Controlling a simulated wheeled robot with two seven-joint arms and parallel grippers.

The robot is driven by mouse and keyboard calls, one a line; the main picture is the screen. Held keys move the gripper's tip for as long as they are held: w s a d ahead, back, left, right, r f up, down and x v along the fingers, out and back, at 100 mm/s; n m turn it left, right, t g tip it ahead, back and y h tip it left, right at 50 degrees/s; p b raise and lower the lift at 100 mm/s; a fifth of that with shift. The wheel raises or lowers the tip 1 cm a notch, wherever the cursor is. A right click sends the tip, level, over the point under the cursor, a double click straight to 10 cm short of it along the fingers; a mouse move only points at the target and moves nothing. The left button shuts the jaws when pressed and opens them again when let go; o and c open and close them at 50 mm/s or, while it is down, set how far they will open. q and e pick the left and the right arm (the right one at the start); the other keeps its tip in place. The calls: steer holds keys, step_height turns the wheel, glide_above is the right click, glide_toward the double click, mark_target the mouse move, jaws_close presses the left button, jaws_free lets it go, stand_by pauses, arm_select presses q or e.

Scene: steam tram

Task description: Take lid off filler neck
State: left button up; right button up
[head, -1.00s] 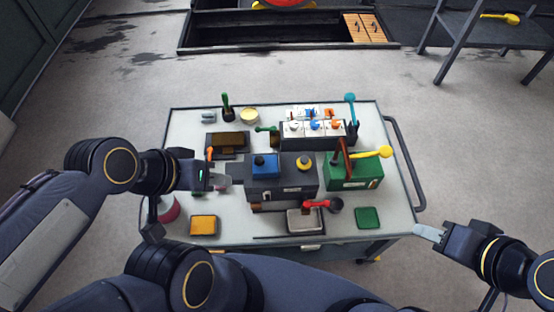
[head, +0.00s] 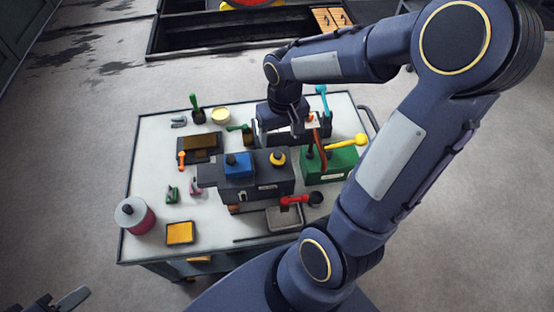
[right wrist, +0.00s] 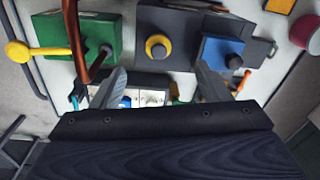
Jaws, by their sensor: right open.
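A round yellow cap with a dark knob (head: 278,157) sits on top of the dark grey box (head: 268,184), beside a blue block with a black knob (head: 238,164). The cap looks like the lid; the neck under it is hidden. My right gripper (head: 298,129) points down over the cart just behind the grey box. In the right wrist view my right gripper (right wrist: 160,66) is open and empty, and the yellow cap (right wrist: 158,47) lies beyond the gap between the fingers. My left gripper (head: 66,300) is at the bottom left corner, partly cut off, away from the cart.
A green box (head: 328,166) with a yellow-headed lever (head: 347,143) and a brown upright handle (head: 319,145) stands right of the grey box. A red-handled tool (head: 294,200) lies in front. A crimson canister (head: 135,216) stands at the cart's left edge.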

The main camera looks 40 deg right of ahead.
mark_target(277, 157)
steer(key=f, duration=0.3)
steer(key=w+f, duration=0.1)
steer(key=f, duration=0.5)
steer(key=shift+w+d+f+b, duration=0.1)
steer(key=shift+w+f+b, duration=0.1)
steer(key=shift+f+b, duration=0.2)
steer(key=shift+r, duration=0.1)
steer(key=c, duration=1)
steer(key=shift+c, duration=0.2)
steer(key=shift+r, duration=0.1)
steer(key=shift+r, duration=0.6)
steer(key=s+a+r, duration=0.2)
steer(key=a+r, duration=0.3)
steer(key=a, duration=0.1)
steer(key=s+a+r, duration=0.3)
steer(key=a+r, duration=0.3)
steer(key=a, duration=0.1)
steer(key=shift+s+r, duration=0.25)
steer(key=shift+s, duration=0.05)
